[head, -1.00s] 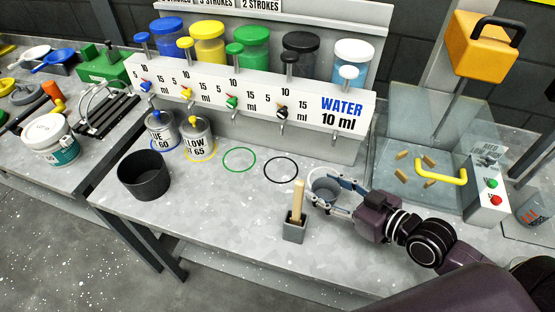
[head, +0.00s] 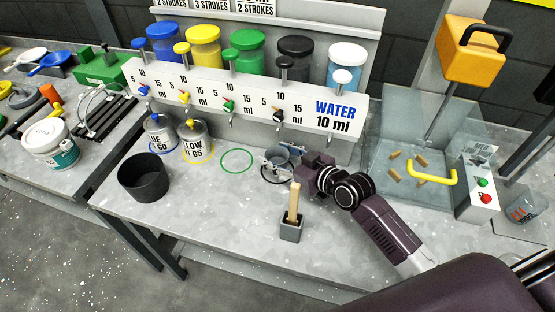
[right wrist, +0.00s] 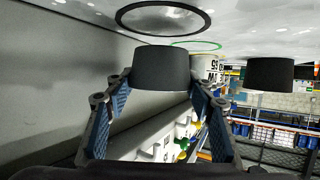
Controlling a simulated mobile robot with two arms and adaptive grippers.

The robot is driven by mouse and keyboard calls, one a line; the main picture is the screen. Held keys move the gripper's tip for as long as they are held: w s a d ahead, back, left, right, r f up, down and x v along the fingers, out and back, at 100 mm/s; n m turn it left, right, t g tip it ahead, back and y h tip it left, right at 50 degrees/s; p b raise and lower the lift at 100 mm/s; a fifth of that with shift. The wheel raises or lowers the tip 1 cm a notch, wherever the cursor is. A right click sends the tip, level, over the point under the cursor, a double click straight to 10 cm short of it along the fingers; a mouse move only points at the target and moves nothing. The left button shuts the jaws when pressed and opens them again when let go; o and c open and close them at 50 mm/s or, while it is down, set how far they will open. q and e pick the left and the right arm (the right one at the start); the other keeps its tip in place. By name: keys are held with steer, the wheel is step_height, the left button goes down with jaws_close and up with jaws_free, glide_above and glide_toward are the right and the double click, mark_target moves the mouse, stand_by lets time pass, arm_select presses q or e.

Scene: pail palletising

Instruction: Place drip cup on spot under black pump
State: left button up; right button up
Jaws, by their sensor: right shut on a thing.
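My right gripper (head: 284,159) is shut on the drip cup (head: 275,154), a small dark grey cup. In the right wrist view the cup (right wrist: 162,68) sits between the blue finger pads of the gripper (right wrist: 160,95). The black ring (head: 268,179), the spot under the black pump (head: 285,63), is partly hidden by the cup and gripper. The whole ring (right wrist: 122,20) shows in the right wrist view, beside the cup in the picture. The cup is at the ring's far edge in the head view; I cannot tell whether it touches the bench. My left gripper is not in view.
Blue (head: 161,136) and yellow-labelled (head: 195,142) pails stand under their pumps. The green ring (head: 237,151) is empty. A black bucket (head: 144,178) and a holder with a wooden-handled tool (head: 291,230) stand nearer the front.

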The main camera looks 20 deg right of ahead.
step_height(320, 180, down, 2)
steer(key=shift+s+f, duration=0.1)
steer(key=shift+f, duration=0.2)
steer(key=o, duration=1.1)
steer(key=shift+s+d, duration=0.1)
steer(key=v, duration=1)
steer(key=shift+s+b, duration=0.15)
steer(key=shift+b, duration=0.15)
steer(key=shift+v, duration=0.75)
